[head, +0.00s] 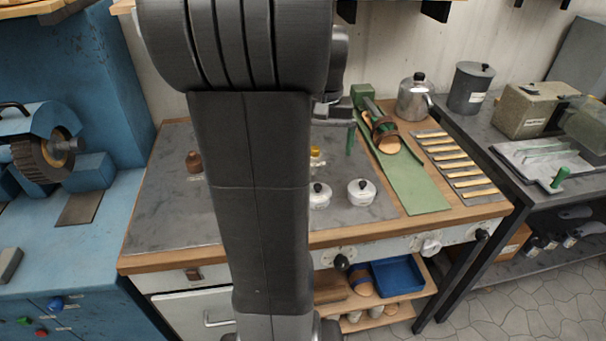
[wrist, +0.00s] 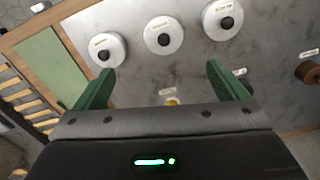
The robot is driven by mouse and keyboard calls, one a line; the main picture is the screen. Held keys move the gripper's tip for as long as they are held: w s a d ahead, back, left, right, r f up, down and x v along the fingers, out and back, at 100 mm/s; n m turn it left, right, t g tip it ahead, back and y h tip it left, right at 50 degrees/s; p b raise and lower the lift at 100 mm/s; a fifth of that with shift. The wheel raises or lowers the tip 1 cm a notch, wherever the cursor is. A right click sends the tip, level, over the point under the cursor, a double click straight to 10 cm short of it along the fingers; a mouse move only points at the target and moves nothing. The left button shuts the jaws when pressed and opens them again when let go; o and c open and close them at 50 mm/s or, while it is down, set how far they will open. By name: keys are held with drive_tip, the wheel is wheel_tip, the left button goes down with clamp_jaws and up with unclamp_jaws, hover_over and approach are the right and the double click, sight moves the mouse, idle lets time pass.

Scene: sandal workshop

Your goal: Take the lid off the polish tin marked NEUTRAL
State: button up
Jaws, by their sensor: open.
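Three round white polish tins with black knobs on their lids stand in a row on the grey bench top in the wrist view: a left tin (wrist: 107,51), a middle tin (wrist: 164,36) and a right tin (wrist: 222,20). Each bears a small label, too small to read, so I cannot tell which is NEUTRAL. The head view shows two tins (head: 361,191) (head: 320,195); my arm hides the rest of the row. My gripper (wrist: 161,80) is open and empty, its green fingers apart, with the tins beyond the fingertips. All three lids are on.
A brown bottle (head: 193,161) and a yellow-topped item (head: 315,154) stand on the bench. A green board (head: 415,184) with a sandal (head: 387,140) lies right of the tins, beside a rack of strips (head: 455,160). A kettle (head: 415,101) stands behind.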

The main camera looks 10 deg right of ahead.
wheel_tip(320, 180, down, 7)
drive_tip(key=shift+s+f, duration=0.1)
drive_tip(key=shift+s, duration=0.05)
drive_tip(key=f, duration=0.4)
drive_tip(key=shift+s+a+f, duration=0.1)
drive_tip(key=shift+a+f, duration=0.3)
drive_tip(key=shift+f, duration=0.4)
drive_tip(key=c, duration=1)
